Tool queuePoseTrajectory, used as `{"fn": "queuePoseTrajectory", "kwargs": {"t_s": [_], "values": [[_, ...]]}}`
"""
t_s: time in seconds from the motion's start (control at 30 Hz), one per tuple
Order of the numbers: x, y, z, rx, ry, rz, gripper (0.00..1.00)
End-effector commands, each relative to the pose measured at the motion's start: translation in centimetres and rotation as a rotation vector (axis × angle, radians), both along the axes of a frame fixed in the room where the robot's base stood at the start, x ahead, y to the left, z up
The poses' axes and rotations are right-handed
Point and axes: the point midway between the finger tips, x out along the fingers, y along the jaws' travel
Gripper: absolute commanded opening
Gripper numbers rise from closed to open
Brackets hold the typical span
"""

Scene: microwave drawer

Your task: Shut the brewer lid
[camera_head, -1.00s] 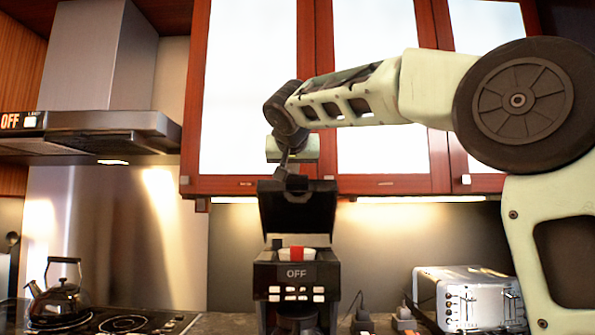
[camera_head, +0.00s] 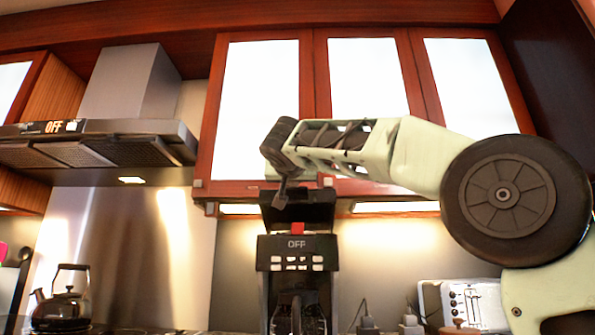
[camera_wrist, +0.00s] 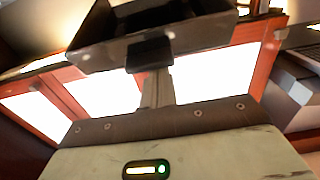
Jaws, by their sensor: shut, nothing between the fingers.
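The brewer (camera_head: 262,252) is a black machine with an "OFF" display and several white buttons, standing on the counter in the head view. Its black lid (camera_head: 316,208) is raised, standing up at the back of the top. My gripper (camera_head: 280,200) is shut and empty, pointing down at the upper left of the lid. In the wrist view the lid (camera_wrist: 205,35) fills the top, with the fingertips of my gripper (camera_wrist: 150,52) overlapping its edge. I cannot tell whether they touch.
Wall cabinets (camera_head: 262,100) with white panels hang close behind and above my arm. A kettle (camera_head: 62,305) stands on the left below a range hood (camera_head: 95,145). A toaster (camera_head: 465,303) and plugs (camera_head: 366,322) are to the right of the brewer.

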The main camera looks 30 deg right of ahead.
Motion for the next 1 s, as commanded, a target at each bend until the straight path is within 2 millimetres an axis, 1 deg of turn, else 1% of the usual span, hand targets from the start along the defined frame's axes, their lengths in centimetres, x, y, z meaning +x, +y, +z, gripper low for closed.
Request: {"fn": "queuePoseTrajectory", "kwargs": {"t_s": [0.03,0.4,0.6,0.7,1.0], "values": [[-0.1,0.1,-1.8,-0.012,-0.017,0.000,0.00],[-0.9,0.6,-5.3,-0.093,-0.139,-0.001,0.00],[-1.1,0.7,-6.9,-0.134,-0.198,-0.001,0.00],[-1.1,0.8,-7.6,-0.131,-0.195,-0.001,0.00],[-1.1,0.8,-8.9,-0.130,-0.195,-0.001,0.00]]}}
